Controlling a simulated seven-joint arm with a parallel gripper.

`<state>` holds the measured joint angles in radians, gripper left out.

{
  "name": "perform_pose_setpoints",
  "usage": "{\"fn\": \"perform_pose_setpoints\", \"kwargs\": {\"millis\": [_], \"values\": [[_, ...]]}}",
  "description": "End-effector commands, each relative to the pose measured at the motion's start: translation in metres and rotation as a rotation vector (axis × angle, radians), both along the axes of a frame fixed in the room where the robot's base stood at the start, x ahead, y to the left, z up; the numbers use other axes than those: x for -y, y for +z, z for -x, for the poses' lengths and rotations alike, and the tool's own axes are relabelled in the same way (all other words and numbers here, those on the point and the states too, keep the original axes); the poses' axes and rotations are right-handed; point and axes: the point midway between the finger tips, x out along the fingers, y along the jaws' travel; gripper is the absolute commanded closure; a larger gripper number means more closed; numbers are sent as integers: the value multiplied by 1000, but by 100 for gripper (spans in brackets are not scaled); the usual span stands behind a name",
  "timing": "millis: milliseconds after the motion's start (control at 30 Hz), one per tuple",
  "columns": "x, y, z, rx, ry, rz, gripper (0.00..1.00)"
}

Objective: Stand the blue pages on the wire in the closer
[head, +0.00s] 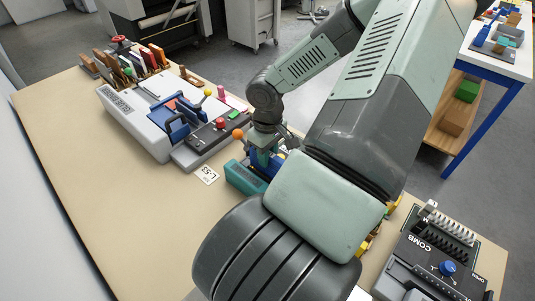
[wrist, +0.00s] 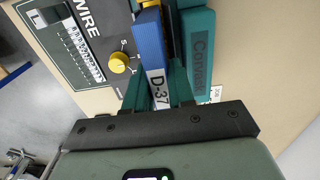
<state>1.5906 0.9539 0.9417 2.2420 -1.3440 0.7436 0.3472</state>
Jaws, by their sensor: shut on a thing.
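My gripper (wrist: 157,92) is shut on the blue pages (wrist: 150,40), a thick block with a white D-37 label, seen in the wrist view between the teal fingers. In the head view my gripper (head: 263,155) is low over the middle of the bench, and a little blue shows beside it. The closer's dark panel (wrist: 75,45), marked WIRE, with a scale and a yellow knob (wrist: 119,62), lies left of the pages in the wrist view. Yellow parts show behind the pages. The closer is mostly hidden by my arm in the head view. I cannot tell whether the pages touch it.
A teal corner unit (wrist: 200,60) is close to the right of the pages; a teal block (head: 245,178) is beside my gripper in the head view. A grey machine (head: 135,125) with a blue clamp stands left. A COMB machine (head: 435,255) stands right.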

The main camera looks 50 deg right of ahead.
Motion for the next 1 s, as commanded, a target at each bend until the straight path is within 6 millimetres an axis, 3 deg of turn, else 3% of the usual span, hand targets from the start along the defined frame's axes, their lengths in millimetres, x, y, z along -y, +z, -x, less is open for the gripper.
{"fn": "perform_pose_setpoints", "kwargs": {"millis": [733, 767, 800, 1000], "values": [[0, -12, -1, 0, 0, 0, 100], [0, -12, 0, 0, 0, 0, 74], [0, -12, 0, 1, -1, 0, 67], [0, -12, 0, 1, -1, 0, 66]]}}
